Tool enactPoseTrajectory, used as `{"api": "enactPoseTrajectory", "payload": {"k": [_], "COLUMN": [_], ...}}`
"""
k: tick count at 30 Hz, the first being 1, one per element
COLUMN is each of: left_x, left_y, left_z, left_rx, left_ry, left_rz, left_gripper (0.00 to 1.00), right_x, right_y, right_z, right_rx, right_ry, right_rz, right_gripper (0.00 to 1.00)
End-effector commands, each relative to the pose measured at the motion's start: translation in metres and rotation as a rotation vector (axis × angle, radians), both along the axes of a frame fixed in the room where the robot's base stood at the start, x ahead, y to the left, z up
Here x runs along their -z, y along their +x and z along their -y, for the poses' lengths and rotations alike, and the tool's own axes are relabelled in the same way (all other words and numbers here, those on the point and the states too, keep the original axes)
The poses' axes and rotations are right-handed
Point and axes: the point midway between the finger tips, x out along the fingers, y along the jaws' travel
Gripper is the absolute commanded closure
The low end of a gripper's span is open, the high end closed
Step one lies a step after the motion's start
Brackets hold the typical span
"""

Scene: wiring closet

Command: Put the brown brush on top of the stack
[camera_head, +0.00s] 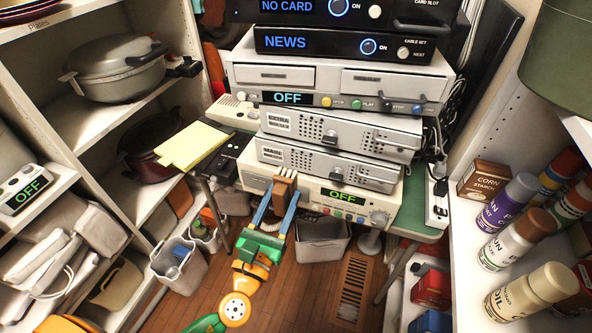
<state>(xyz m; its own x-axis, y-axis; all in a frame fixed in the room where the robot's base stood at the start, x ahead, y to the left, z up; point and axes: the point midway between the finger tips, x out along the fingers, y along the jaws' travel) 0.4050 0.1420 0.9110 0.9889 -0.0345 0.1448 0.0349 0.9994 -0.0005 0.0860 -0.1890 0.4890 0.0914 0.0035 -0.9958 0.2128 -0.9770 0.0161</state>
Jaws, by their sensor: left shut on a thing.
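My left gripper (279,200) reaches up from the bottom of the picture, its two blue fingers shut on a small brown block-like thing, which looks like the brown brush (285,187). The brush is in front of the lowest device (318,194) of the stack, whose display reads OFF; I cannot tell whether they touch. The stack of electronic boxes rises from there through two silver units (335,165), a double-drawer deck (330,78), and black boxes reading NEWS (335,45) and NO CARD (330,10). Its top is cut off. My right gripper is not in view.
The stack stands on a green-topped table (412,205) with yellow paper (193,146) at its left. Left shelves hold a pot (115,68). Right shelves hold spray cans (515,240). A grey bin (322,240) is under the table; wooden floor shows below.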

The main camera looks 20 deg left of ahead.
Motion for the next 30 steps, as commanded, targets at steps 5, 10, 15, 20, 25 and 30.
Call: {"api": "enactPoseTrajectory", "payload": {"k": [5,10,15,20,25,30], "left_x": [0.000,0.000,0.000,-0.001,-0.016,-0.038], "left_y": [0.000,0.000,0.000,-0.006,-0.054,-0.090], "left_z": [0.000,0.000,0.000,-0.001,-0.006,-0.012], "left_rx": [0.000,0.000,0.000,-0.001,-0.015,-0.032], "left_ry": [0.000,0.000,0.000,0.001,0.007,0.002], "left_rz": [0.000,0.000,0.000,-0.002,-0.008,-0.003], "left_gripper": [0.89,1.00,1.00,1.00,1.00,1.00], "right_x": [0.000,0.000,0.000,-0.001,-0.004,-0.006], "right_y": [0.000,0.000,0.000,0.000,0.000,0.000], "right_z": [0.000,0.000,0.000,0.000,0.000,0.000], "right_rx": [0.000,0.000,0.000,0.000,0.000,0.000], "right_ry": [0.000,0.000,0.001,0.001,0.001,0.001], "right_rz": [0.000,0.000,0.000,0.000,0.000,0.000], "right_gripper": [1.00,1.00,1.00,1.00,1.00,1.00]}}
